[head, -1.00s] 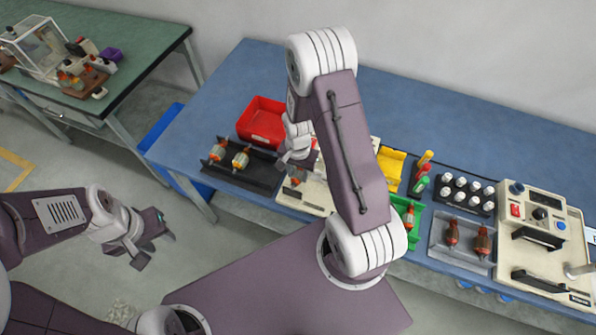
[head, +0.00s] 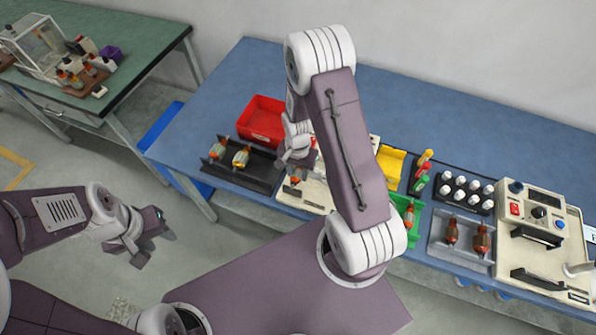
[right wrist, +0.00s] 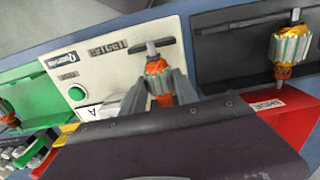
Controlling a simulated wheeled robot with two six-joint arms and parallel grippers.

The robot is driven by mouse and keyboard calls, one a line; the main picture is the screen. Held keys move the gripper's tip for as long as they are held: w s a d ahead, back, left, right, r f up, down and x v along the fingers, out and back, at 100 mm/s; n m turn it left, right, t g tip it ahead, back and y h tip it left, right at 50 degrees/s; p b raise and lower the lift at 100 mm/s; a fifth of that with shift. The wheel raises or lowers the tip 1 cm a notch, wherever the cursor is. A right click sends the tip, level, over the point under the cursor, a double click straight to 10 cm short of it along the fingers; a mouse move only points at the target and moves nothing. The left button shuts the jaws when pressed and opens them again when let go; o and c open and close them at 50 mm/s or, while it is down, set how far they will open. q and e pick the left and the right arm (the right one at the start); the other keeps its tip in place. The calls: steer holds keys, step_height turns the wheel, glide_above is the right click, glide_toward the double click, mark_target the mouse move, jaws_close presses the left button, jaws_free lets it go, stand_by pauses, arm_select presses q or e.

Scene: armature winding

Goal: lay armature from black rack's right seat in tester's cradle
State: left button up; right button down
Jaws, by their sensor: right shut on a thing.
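My right gripper (right wrist: 160,94) is shut on an armature (right wrist: 157,66) with orange windings, over the cream tester (right wrist: 105,62). A black T-shaped support (right wrist: 151,47) of the cradle is at the armature's far end; I cannot tell whether the shaft rests in it. In the head view my right arm hides much of the tester (head: 314,198), and the right gripper (head: 295,168) is above it. The black rack (head: 262,177) stands left of the tester with two armatures on its left part; its right part is bare. My left gripper (head: 152,250) is open and empty, off the table's front.
A red bin (head: 262,122) is behind the rack. A green tray (head: 410,232), yellow bin (head: 391,163), grey tray (head: 462,238) with two armatures and a cream control unit (head: 545,240) lie right. The blue table's (head: 450,120) back is clear.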

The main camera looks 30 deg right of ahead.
steer(key=shift+f+b, duration=0.35)
steer(key=shift+f, duration=0.2)
stand_by(0.5)
steer(key=c, duration=0.9)
jaws_free()
steer(key=shift+o, duration=0.2)
step_height(320, 180, up, 9)
steer(key=shift+r, duration=0.1)
